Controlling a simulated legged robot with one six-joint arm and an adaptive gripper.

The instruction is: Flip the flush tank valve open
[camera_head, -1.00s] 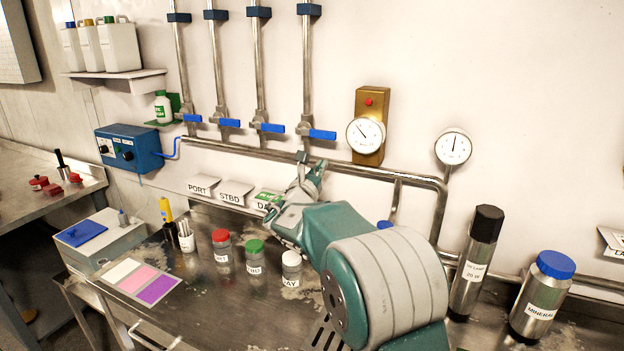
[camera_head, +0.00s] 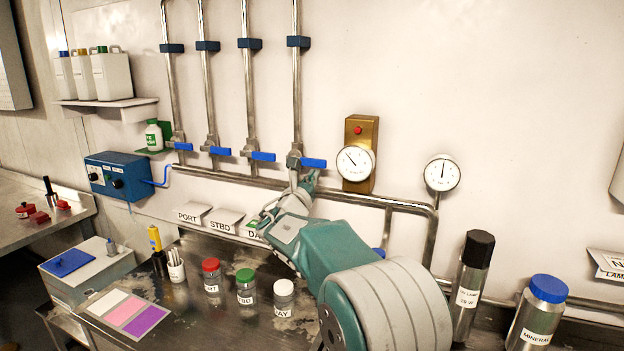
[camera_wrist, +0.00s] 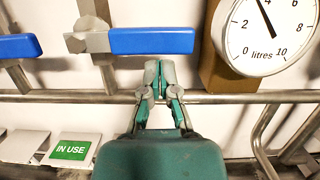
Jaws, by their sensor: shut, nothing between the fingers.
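Several valves with blue lever handles hang in a row on vertical pipes. No label on the valves is readable, so I cannot tell by name which is the flush tank valve. The rightmost blue lever (camera_head: 313,163) lies level, pointing right; it also fills the upper middle of the wrist view (camera_wrist: 150,41). My gripper (camera_head: 304,180) is shut and empty. In the wrist view the fingertips (camera_wrist: 160,66) sit just below that lever's right half; I cannot tell whether they touch it. The other blue levers (camera_head: 263,156) also lie level.
A horizontal pipe (camera_head: 235,181) runs below the valves, behind my fingers. A dial gauge (camera_head: 356,163) on a brass block stands right of the lever. Label cards, including a green "IN USE" card (camera_wrist: 72,150), stand below. Capped jars (camera_head: 246,287) stand on the bench.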

